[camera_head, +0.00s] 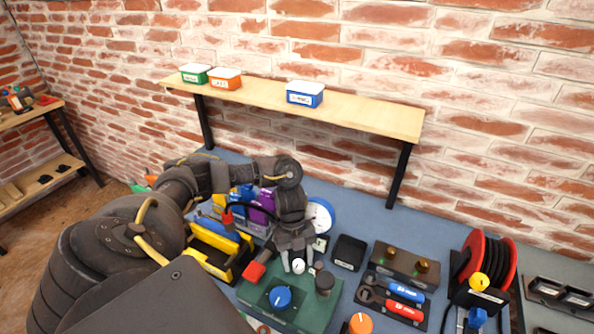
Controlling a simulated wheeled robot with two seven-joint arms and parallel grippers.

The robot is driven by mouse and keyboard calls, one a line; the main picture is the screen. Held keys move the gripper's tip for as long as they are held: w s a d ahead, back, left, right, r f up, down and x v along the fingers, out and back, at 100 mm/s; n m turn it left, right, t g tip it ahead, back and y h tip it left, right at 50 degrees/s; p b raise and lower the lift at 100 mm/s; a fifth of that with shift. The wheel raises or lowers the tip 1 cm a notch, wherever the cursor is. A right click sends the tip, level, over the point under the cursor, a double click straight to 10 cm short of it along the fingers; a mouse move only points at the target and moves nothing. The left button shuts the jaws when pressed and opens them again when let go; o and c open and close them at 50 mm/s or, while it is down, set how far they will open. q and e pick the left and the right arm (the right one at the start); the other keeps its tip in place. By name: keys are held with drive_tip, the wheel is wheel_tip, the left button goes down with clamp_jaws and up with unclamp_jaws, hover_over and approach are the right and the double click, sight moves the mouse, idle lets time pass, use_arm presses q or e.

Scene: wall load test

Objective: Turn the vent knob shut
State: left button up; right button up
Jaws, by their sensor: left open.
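A green panel block (259,297) stands on the bench below my left gripper. It carries a blue round knob (280,297) near its front, a black knob (324,281) at the right, a red handle (255,271) at the left and a small white-topped knob (299,266) at the back. I cannot tell from labels which one is the vent knob. My left gripper (292,263) points down over the back of the panel, with its open fingers close to the white-topped knob. I cannot tell whether they touch it. My right gripper is out of view.
A yellow-and-black bin (216,252) stands left of the panel. Right of it are a black tray (349,252), a tool holder (395,297), a brass-fitted block (404,265) and a red reel (472,255).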

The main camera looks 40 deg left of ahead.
use_arm(q)
drive_tip(key=v, duration=1)
drive_tip(key=shift+a+r, duration=0.25)
drive_tip(key=shift+r, duration=0.05)
